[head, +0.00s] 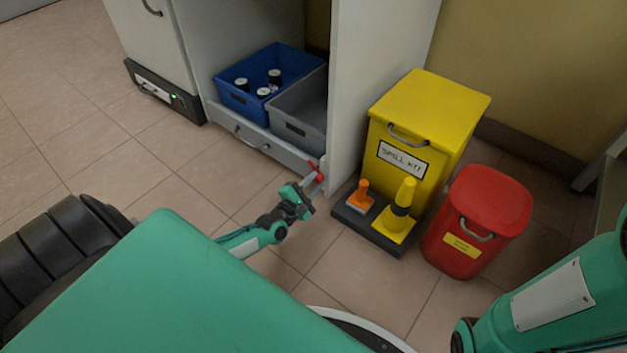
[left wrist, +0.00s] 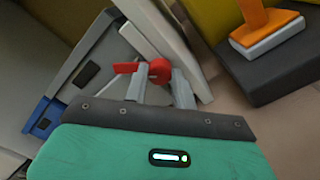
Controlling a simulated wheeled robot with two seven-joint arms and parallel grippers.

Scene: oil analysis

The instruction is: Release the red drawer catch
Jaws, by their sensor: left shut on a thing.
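The red drawer catch (head: 317,170) is at the right end of the low drawer front, beside the upright cabinet panel. My left gripper (head: 309,181) reaches it from the front. In the left wrist view the red catch (left wrist: 158,70) sits between the two grey fingers of my left gripper (left wrist: 160,85), which is shut on it. The drawer (head: 262,141) has a metal handle and looks closed or nearly so. My right gripper is not in view; only part of my right arm shows at the lower right.
A yellow spill kit bin (head: 440,100), a red bin (head: 490,200) and a dark tray (head: 352,222) with orange and yellow items stand right. The floor in front is clear.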

